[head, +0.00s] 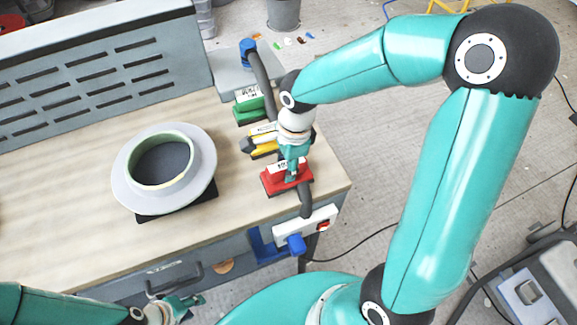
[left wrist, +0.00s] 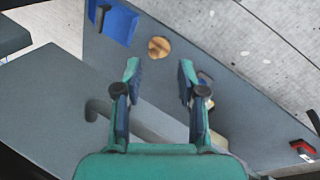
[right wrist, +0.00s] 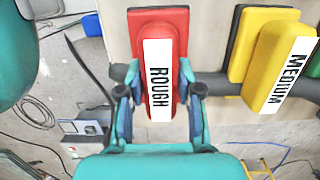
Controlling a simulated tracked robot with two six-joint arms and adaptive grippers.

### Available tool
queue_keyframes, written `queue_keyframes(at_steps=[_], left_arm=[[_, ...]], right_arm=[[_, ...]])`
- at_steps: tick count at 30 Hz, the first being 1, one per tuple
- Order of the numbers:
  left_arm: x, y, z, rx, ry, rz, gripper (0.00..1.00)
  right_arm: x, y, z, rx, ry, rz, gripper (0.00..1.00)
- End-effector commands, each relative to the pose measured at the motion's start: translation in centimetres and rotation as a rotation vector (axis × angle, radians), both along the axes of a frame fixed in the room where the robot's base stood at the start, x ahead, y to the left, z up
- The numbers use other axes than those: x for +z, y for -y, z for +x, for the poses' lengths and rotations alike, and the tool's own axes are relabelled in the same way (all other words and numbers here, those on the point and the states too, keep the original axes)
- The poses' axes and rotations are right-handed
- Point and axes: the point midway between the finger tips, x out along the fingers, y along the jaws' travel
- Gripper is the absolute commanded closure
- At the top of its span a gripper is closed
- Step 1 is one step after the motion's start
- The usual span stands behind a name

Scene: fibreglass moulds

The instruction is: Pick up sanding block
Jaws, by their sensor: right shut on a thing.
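A red sanding block (head: 287,180) with a white label lies at the right front of the bench top. The right wrist view shows the label on this red block (right wrist: 179,25) reading ROUGH. My right gripper (head: 291,172) comes down over the red block, and its fingers (right wrist: 160,88) are shut on its sides. A yellow block (head: 265,151), labelled MEDIUM in the right wrist view (right wrist: 262,75), and a green block (head: 250,107) lie behind it. My left gripper (left wrist: 160,72) is open and empty, low in front of the bench.
A grey ring-shaped mould (head: 125,182) stands on the workbench (head: 60,220) left of the blocks. A dark hose (head: 262,68) runs past the blocks and over the front edge. A power strip (head: 300,226) is on the bench front. The bench's left part is clear.

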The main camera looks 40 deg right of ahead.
Motion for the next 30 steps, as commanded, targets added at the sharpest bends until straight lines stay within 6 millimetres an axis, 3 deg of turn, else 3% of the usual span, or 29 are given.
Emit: queue_keyframes(at_steps=[8,21,30], left_arm=[[-0.2,0.0,0.0,0.000,0.000,0.000,0.60],[-0.4,0.0,0.0,0.000,0.000,0.000,0.60],[-0.2,0.0,0.0,0.000,0.000,0.000,0.60]], right_arm=[[3.6,0.0,0.1,0.000,0.007,-0.001,1.00],[15.2,0.0,0.1,0.000,0.007,0.002,1.00],[19.1,0.0,0.0,-0.001,0.000,0.002,1.00]])
